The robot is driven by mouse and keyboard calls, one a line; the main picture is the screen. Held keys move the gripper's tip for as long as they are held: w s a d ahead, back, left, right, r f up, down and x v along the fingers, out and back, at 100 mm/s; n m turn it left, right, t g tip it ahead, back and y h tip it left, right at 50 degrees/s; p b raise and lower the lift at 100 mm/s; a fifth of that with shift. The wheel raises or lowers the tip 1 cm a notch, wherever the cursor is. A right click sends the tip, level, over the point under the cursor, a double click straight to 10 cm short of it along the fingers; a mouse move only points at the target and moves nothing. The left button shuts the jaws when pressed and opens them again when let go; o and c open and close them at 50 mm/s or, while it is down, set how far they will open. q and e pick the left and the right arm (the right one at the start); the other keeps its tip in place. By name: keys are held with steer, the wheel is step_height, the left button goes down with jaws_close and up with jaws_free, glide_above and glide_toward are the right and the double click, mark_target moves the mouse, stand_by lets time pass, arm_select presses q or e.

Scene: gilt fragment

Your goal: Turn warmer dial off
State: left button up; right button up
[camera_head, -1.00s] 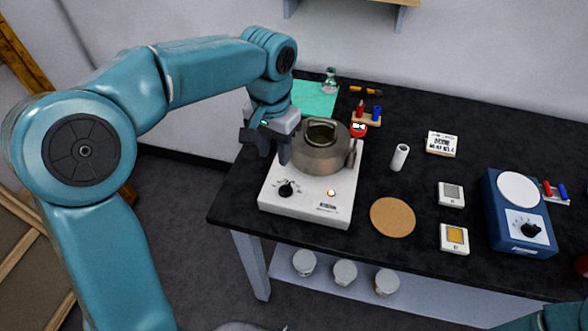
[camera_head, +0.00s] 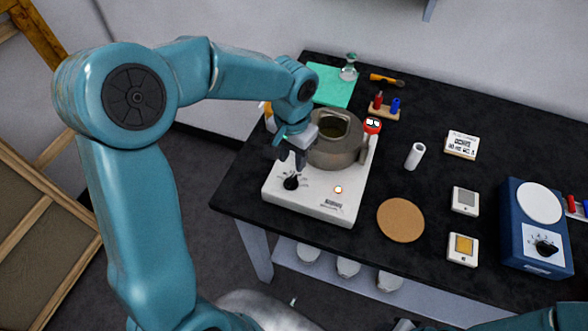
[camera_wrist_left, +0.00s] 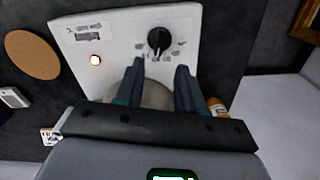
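The white warmer (camera_head: 310,205) stands on the black table with a metal pot (camera_head: 338,150) on its rear part. Its black dial (camera_head: 291,183) is at the front left corner, and an orange-red lamp (camera_head: 338,190) glows to the right of it. The dial also shows in the left wrist view (camera_wrist_left: 159,40), with marks around it, and so does the lit lamp (camera_wrist_left: 95,60). My left gripper (camera_head: 293,160) is just above and behind the dial. Its two fingers (camera_wrist_left: 160,76) are spread apart with nothing between them, pointing toward the dial. My right gripper is out of frame.
A cork disc (camera_head: 401,220), a white cylinder (camera_head: 414,156) and small square boxes stand to the right. A blue device (camera_head: 535,240) with its own dial is at the far right. The table's front edge is near the warmer.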

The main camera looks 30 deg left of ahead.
mark_target(293, 177)
arm_select(q)
steer(key=f, duration=0.5)
steer(key=shift+s+d+f, duration=0.2)
steer(key=shift+s+f, duration=0.05)
steer(key=shift+w+a+f, duration=0.1)
steer(key=shift+w+f, duration=0.1)
steer(key=shift+f, duration=0.25)
steer(key=shift+s+r, duration=0.15)
steer(key=shift+s, duration=0.1)
steer(key=shift+w, duration=0.15)
jaws_close()
